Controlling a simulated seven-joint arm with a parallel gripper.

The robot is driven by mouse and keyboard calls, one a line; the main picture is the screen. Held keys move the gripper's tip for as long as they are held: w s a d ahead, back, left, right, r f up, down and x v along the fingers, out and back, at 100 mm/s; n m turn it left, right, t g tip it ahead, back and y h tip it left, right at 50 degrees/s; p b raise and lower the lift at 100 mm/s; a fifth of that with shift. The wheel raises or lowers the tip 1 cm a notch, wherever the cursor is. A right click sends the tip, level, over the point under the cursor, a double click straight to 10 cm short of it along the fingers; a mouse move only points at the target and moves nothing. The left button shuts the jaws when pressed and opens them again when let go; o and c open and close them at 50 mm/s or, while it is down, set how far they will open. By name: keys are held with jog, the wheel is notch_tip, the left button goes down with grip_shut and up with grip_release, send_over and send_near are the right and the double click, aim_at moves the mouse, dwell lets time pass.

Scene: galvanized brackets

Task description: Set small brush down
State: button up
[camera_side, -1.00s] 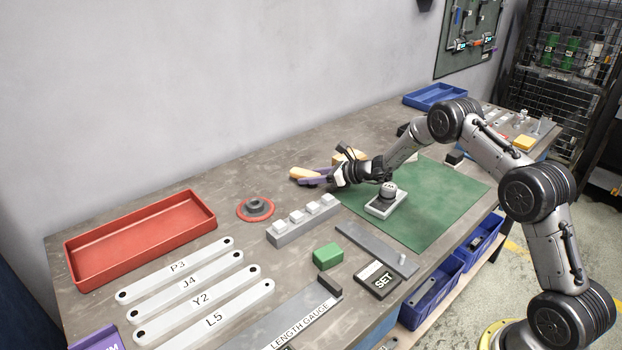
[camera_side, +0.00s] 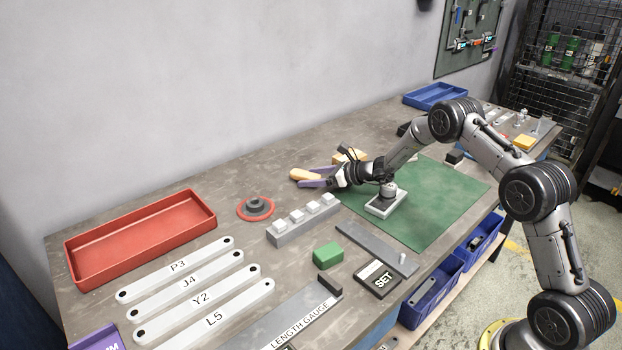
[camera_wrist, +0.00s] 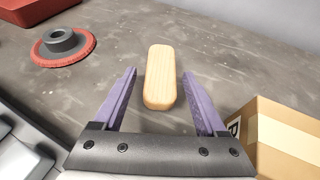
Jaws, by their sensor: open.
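The small brush shows as a pale wooden block with rounded ends. In the wrist view the brush (camera_wrist: 160,78) lies on the grey bench between and slightly beyond the fingers, with a gap on both sides. In the side view the brush (camera_side: 304,174) lies at the fingertips, partly hidden by a finger. My gripper (camera_wrist: 161,90) has purple fingers and is open, low over the bench. It also shows in the side view (camera_side: 318,176). The brush's bristles cannot be seen.
A cardboard box (camera_wrist: 285,140) stands close to the right finger. A red-rimmed disc (camera_side: 256,208) and a grey block with white cubes (camera_side: 304,221) are nearby. A red tray (camera_side: 75,270) sits at the left. A green mat (camera_side: 440,205) lies under the arm.

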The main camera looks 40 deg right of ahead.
jog(key=v, duration=1.1)
jog(key=shift+s+d+r, duration=0.1)
jog(key=shift+s+r, duration=0.1)
jog(key=shift+s, duration=0.1)
jog(key=s+a+r+n+g+y, duration=0.35)
jog(key=s+a+r+n, duration=0.35)
jog(key=a+r+n, duration=0.35)
jog(key=s+a+r+n+g+h, duration=0.1)
jog(key=s+a+r+n+g, duration=0.2)
jog(key=s, duration=0.4)
jog(key=s+a+r+n+g+h, duration=0.1)
jog(key=s+a+r+n, duration=0.2)
jog(key=s+a+n, duration=0.35)
jog(key=s+d+n+h, duration=0.3)
jog(key=s+n, duration=0.2)
jog(key=s, duration=0.4)
jog(key=s+d+n+h, duration=0.4)
jog(key=s+n, duration=0.2)
jog(key=s, duration=0.4)
